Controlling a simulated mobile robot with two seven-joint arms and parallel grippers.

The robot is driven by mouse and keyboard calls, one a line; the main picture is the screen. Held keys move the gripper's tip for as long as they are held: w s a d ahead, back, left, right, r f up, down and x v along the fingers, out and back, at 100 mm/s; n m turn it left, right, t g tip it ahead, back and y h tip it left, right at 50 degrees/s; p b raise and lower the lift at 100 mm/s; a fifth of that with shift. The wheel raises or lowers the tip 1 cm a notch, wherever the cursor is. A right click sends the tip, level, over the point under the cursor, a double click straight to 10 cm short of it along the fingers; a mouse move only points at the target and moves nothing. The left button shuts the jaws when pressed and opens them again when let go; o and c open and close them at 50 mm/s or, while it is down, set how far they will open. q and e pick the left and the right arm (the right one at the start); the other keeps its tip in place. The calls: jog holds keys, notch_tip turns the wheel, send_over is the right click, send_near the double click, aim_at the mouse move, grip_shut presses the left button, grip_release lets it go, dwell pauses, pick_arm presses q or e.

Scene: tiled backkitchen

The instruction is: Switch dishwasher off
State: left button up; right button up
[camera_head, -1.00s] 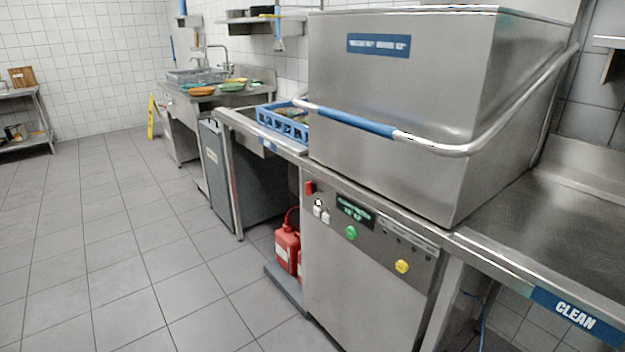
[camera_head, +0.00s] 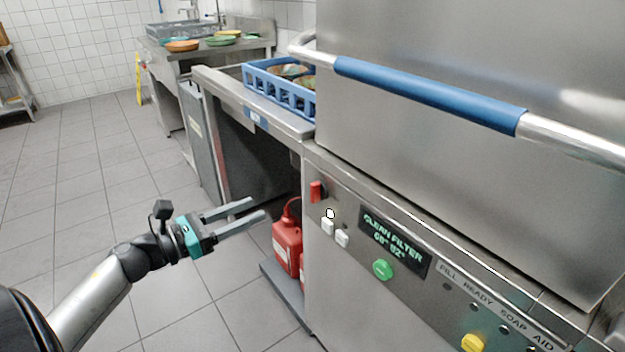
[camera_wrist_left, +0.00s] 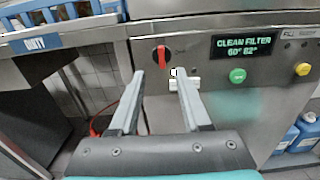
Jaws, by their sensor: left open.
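The dishwasher (camera_head: 340,290) is a steel hood machine on the right of the head view, its hood (camera_head: 450,60) down. Its panel has a red switch handle (camera_head: 316,191) pointing up and down, white buttons (camera_head: 334,232), a green button (camera_head: 383,269), a yellow button (camera_head: 472,343) and a lit display (camera_head: 394,241) reading "CLEAN FILTER". My left gripper (camera_head: 259,208) is open and empty, left of the panel and apart from it. In the left wrist view the red switch (camera_wrist_left: 161,56) shows between the fingertips (camera_wrist_left: 160,80), beyond them. My right gripper is not in view.
The blue hood handle bar (camera_head: 425,92) juts out above the panel. A blue crate (camera_head: 283,94) stands on the steel table to the left. A red canister (camera_head: 287,245) stands below on a low ledge. The tiled floor (camera_head: 90,230) at left is clear.

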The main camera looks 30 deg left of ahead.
aim_at(311, 185)
pick_arm(q)
jog(key=b+x, duration=0.2)
jog(key=x, duration=1.2)
jog(key=shift+w+d, duration=0.2)
jog(key=shift+w, duration=0.1)
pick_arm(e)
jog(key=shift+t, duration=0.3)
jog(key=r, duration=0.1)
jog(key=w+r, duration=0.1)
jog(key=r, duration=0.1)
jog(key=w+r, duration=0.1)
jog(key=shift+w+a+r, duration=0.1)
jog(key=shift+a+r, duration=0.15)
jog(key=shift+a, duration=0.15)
pick_arm(q)
grip_shut()
